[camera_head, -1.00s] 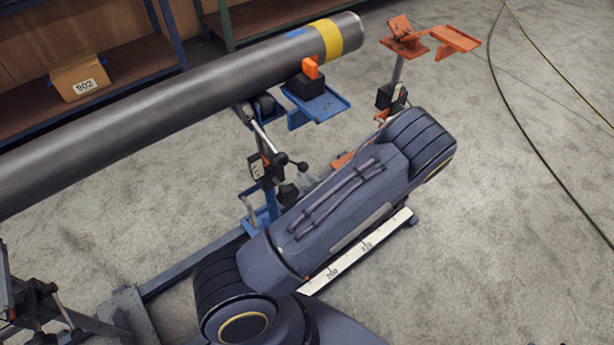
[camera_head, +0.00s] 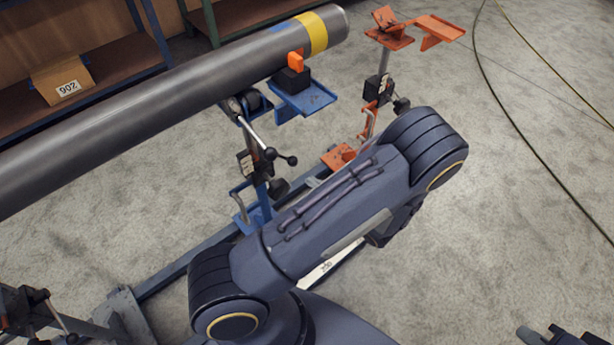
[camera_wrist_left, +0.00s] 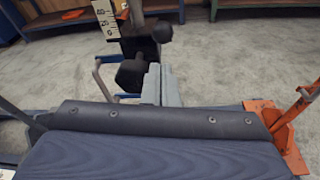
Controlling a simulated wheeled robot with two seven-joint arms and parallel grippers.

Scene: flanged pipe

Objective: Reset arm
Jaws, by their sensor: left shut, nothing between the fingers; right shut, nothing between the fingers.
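My left arm crosses the middle of the head view, with its elbow at the right. Its gripper is mostly hidden behind the forearm there. In the left wrist view my left gripper (camera_wrist_left: 161,85) shows as two grey fingers, shut together with nothing between them. They point toward the dark knob and clamp of a stand; I cannot tell the gap. At the bottom right of the head view my right gripper (camera_head: 545,335) just enters the picture, mostly cut off by the edge, shut and empty. A long grey pipe (camera_head: 180,105) with a yellow band lies at the upper left.
A blue stand (camera_head: 262,210) with a roller carries the pipe near its banded end. An orange stand (camera_head: 384,60) stands to the right. A scale strip (camera_head: 325,272) lies partly under my arm. Shelves with a cardboard box (camera_head: 62,80) are behind. Cables cross clear floor at right.

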